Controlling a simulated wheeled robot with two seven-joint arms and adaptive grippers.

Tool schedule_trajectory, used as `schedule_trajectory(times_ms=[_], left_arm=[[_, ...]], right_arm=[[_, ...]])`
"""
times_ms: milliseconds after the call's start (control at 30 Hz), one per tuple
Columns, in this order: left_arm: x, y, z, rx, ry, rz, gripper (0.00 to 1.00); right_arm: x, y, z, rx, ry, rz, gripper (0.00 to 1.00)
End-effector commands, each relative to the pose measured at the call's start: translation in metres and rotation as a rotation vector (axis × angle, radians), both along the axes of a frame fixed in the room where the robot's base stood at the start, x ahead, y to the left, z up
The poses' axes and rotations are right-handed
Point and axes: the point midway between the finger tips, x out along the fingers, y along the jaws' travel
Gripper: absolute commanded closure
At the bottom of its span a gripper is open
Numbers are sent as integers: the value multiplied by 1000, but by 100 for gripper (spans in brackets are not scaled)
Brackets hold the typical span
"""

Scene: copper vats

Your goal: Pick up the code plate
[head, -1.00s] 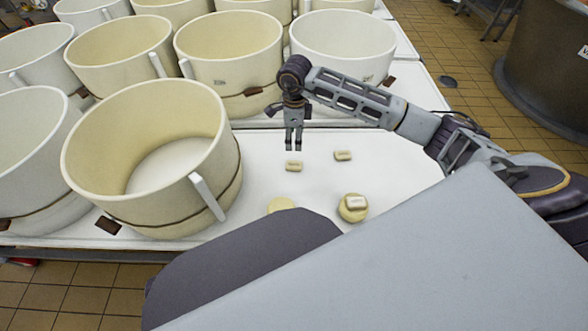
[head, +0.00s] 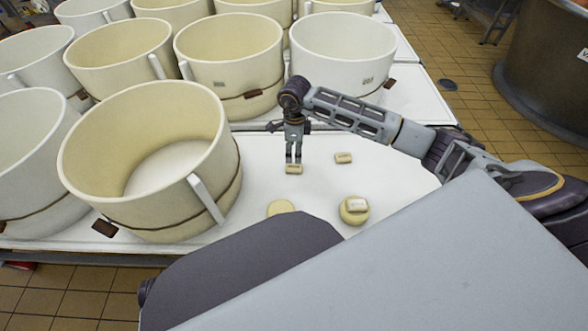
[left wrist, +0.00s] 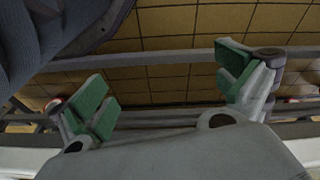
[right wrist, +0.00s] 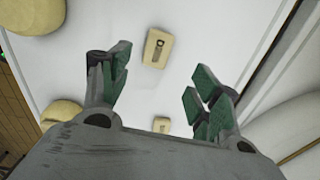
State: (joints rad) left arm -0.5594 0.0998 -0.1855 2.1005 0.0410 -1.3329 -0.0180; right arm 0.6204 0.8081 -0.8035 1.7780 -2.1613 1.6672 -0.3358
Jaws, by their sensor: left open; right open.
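Small cream plates with dark marks lie on the white table. One code plate (head: 293,169) is directly below my right gripper (head: 294,160). Another plate (right wrist: 162,125) is partly hidden by the gripper body. My left gripper (left wrist: 165,85) is open and empty above the floor.
A large cream vat (head: 150,165) with a white handle stands close to the left of my right gripper. Several more vats stand behind. The table's right part is clear.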

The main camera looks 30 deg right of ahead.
Motion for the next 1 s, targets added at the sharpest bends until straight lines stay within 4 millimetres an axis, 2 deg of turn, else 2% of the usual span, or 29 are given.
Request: schedule_trajectory(times_ms=[100, 233, 433, 767, 1000], left_arm=[[2, -1, 5, -5, -12, -1, 0], [1, -2, 10, -8, -16, -1, 0], [-5, -3, 10, -10, -6, -2, 0], [-1, -3, 10, -11, -14, -3, 0], [3, -4, 14, -16, -28, -2, 0]], right_arm=[[0, 0, -17, 1, 2, -1, 38], [0, 0, -28, 1, 1, 0, 38], [0, 0, -33, 0, 0, 0, 38], [0, 0, -35, 0, 0, 0, 38], [-3, 3, -57, 2, 3, -1, 38]])
